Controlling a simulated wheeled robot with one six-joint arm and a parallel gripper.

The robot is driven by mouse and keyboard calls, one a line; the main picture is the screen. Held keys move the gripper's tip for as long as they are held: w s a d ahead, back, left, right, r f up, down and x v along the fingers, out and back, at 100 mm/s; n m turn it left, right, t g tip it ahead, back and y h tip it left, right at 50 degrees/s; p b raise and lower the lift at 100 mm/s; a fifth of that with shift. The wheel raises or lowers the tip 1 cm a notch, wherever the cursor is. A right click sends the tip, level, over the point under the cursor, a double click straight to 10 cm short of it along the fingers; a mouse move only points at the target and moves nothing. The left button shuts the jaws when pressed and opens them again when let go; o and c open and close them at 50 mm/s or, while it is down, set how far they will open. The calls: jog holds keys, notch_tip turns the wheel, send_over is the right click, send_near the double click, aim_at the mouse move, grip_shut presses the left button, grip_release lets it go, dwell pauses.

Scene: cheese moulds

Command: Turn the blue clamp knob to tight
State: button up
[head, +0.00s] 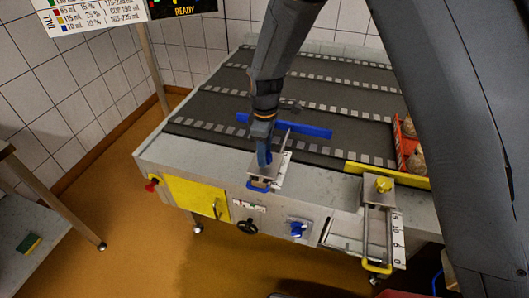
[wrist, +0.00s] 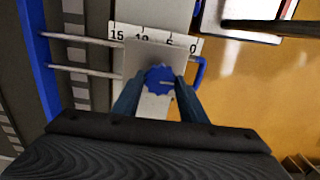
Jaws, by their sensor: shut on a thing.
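The blue clamp knob (wrist: 158,79) has a lobed rim and a pale mark on its face. It sits on a grey metal block (wrist: 146,56) beside a white scale strip (wrist: 123,31) numbered from 15 to 0. My gripper (wrist: 160,82) is shut on the knob, one finger on each side. In the head view my gripper (head: 264,156) points down at the block near the conveyor's front edge and hides the knob. The blue guide rail (head: 300,126) lies over the belt and shows at the left in the wrist view (wrist: 38,65).
A yellow knob (head: 383,184) tops a second clamp to the right, by a yellow rail (head: 385,175). A red crate (head: 408,145) stands on the belt. The front panel carries a yellow door (head: 193,196), a black handwheel (head: 247,227) and a blue switch (head: 297,229).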

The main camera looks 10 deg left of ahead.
jog(key=m, duration=0.6)
dwell(0.7)
jog(key=o, duration=1.1)
jog(key=shift+c, duration=0.2)
jog(key=shift+r, duration=0.15)
jog(key=shift+r+b, duration=1.05)
jog(key=shift+r, duration=2.75)
